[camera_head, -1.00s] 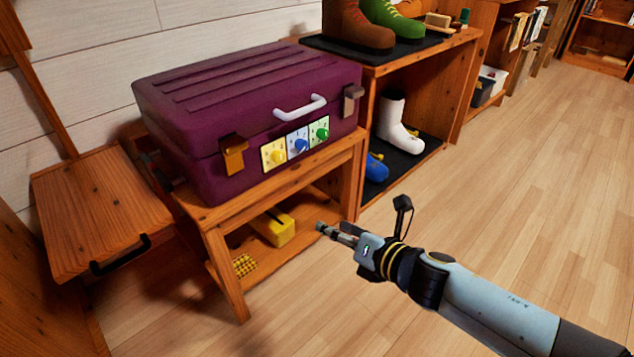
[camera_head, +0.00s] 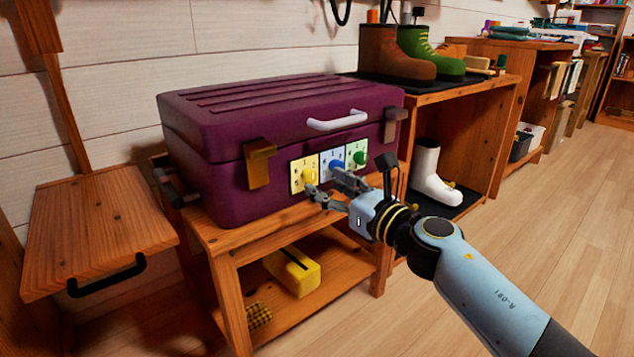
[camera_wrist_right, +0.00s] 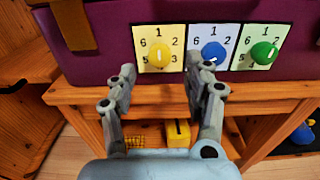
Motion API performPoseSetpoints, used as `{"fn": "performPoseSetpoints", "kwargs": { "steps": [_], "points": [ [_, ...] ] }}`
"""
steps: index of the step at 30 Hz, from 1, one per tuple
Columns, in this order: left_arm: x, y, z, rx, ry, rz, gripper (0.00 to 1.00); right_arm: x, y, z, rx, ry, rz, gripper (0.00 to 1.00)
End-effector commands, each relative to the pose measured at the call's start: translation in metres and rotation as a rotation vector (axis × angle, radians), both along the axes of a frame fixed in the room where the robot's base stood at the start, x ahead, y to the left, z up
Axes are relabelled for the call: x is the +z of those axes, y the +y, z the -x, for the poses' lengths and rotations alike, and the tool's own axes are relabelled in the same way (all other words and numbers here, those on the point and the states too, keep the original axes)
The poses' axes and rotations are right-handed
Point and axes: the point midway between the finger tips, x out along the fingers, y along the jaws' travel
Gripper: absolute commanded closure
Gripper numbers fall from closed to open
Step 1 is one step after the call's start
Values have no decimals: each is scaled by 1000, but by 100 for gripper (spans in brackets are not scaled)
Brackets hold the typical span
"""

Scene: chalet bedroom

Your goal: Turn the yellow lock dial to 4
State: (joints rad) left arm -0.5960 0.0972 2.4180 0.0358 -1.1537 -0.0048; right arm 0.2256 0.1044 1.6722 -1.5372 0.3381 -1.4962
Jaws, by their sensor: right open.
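The purple suitcase (camera_head: 290,140) stands on a wooden stand. On its front are three dial plates in a row. The yellow lock dial (camera_head: 310,176) is on the left plate, the blue dial (camera_head: 338,165) in the middle and the green dial (camera_head: 360,158) on the right. In the right wrist view the yellow dial (camera_wrist_right: 160,54) shows numbers around it; its exact setting is too small to read. My right gripper (camera_head: 331,190) is open and empty, in front of and just below the yellow and blue dials. In the right wrist view its fingers (camera_wrist_right: 158,82) are spread, apart from the yellow dial. My left gripper is not in view.
The suitcase has a brass latch (camera_head: 258,165) left of the dials and a white handle (camera_head: 337,121) above. A yellow box (camera_head: 293,271) lies on the stand's lower shelf (camera_head: 335,262). A shoe rack with boots stands to the right. The floor at right is clear.

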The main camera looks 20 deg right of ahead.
Motion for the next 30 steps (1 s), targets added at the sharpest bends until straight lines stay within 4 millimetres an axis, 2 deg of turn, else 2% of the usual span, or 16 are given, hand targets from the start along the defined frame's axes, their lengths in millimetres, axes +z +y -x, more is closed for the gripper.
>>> {"fn": "performPoseSetpoints", "kwargs": {
  "steps": [3,7,18,30],
  "points": [
    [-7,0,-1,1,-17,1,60,-2,7,-19,0,1,-1,49],
    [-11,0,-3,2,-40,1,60,-2,12,-32,1,2,0,49],
    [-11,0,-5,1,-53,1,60,-2,14,-36,1,2,0,50],
    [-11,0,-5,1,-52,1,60,-2,13,-36,0,2,0,100]
  ]
}}
